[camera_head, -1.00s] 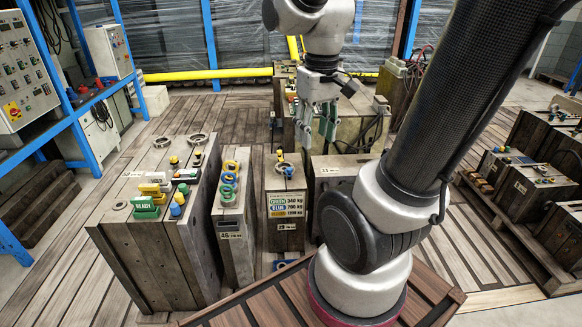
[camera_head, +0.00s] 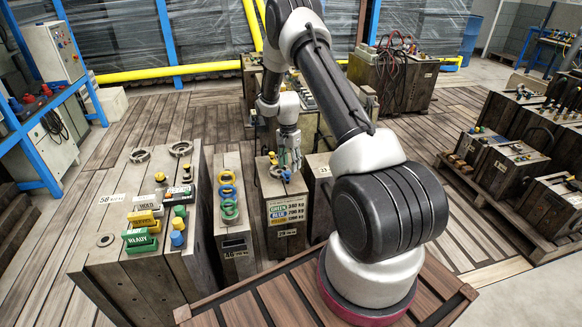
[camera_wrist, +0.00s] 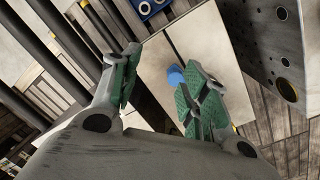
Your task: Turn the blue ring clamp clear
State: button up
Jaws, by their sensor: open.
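A small blue piece (camera_head: 286,176), which looks like the blue clamp, sits on top of the narrow mould numbered 29 (camera_head: 283,240). In the wrist view this blue piece (camera_wrist: 175,76) shows between the fingertips, closer to the right finger and partly hidden by it. Its ring shape cannot be made out. My gripper (camera_head: 289,160) is open and empty, pointing down just above the mould's top; its fingers also show in the wrist view (camera_wrist: 160,68). Contact cannot be told.
Mould 46 (camera_head: 238,255), to the left, carries yellow, blue (camera_head: 228,192) and green rings. Mould 58 (camera_head: 120,225) carries HOLD and READY blocks. Another mould (camera_head: 320,170) stands close on the right.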

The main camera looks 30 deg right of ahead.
aim_at(288, 172)
jog(key=w, duration=0.1)
jog(key=w+r+m, duration=0.1)
jog(key=w+t, duration=0.1)
jog(key=shift+d+r+m, duration=0.3)
jog(key=shift+d+r, duration=0.05)
jog(key=shift+w+d+f+m, duration=0.1)
jog(key=shift+w+m, duration=0.15)
jog(key=shift+m, duration=0.65)
jog(key=shift+f, duration=0.2)
notch_tip(288, 172, down, 7)
jog(key=shift+f, duration=0.15)
jog(key=shift+c, duration=0.2)
grip_shut()
